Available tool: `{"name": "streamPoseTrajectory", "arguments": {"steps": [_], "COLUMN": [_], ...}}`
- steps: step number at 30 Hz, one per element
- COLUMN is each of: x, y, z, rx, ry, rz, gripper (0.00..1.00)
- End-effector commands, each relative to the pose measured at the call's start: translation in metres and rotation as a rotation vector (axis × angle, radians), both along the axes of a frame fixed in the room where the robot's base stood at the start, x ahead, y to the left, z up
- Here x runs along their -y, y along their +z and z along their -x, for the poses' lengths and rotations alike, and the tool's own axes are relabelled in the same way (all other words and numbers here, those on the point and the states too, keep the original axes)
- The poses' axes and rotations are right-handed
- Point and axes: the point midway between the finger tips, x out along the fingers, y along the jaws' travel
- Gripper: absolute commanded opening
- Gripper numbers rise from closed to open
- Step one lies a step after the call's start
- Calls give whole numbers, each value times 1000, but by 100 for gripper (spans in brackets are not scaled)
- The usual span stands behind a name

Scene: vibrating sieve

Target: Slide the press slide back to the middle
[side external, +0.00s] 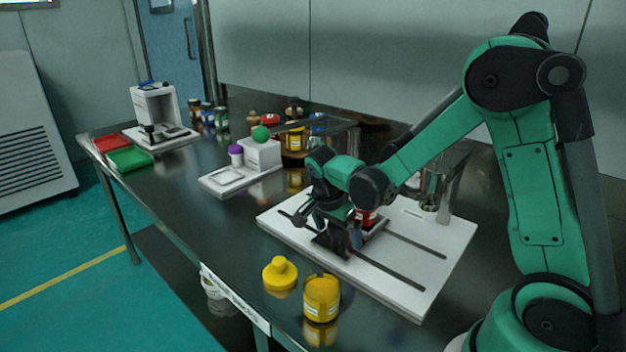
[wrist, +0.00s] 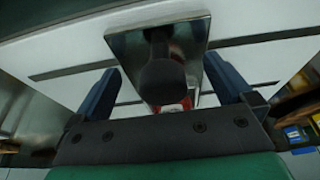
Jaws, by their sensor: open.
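The press slide (wrist: 190,38) is a shiny metal block with a dark round knob (wrist: 160,70), seen in the wrist view. It sits across the dark grooves of a white base plate (side external: 440,270). My gripper (wrist: 165,82) is open, with one blue-grey finger on each side of the knob and visible gaps between. In the side external view my gripper (side external: 338,238) is low over the left part of the plate and hides most of the slide. A red object (side external: 365,216) shows behind my gripper; part of it also shows below the knob in the wrist view (wrist: 180,105).
A yellow jar (side external: 321,298) and a yellow lid (side external: 280,273) stand on the dark table in front of the plate. A white device with a green ball (side external: 261,133) stands behind, left of my arm. The grooves' right part is clear.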

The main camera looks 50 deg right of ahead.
Motion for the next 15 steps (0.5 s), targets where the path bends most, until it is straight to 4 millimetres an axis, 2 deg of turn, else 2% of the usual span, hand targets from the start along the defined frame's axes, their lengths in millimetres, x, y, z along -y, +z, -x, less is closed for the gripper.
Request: {"name": "streamPoseTrajectory", "arguments": {"steps": [5, 15], "x": [-2, -13], "y": [5, 41], "z": [0, 0], "rx": [0, 0], "ry": [1, 1], "rz": [0, 0], "gripper": [100, 100]}}
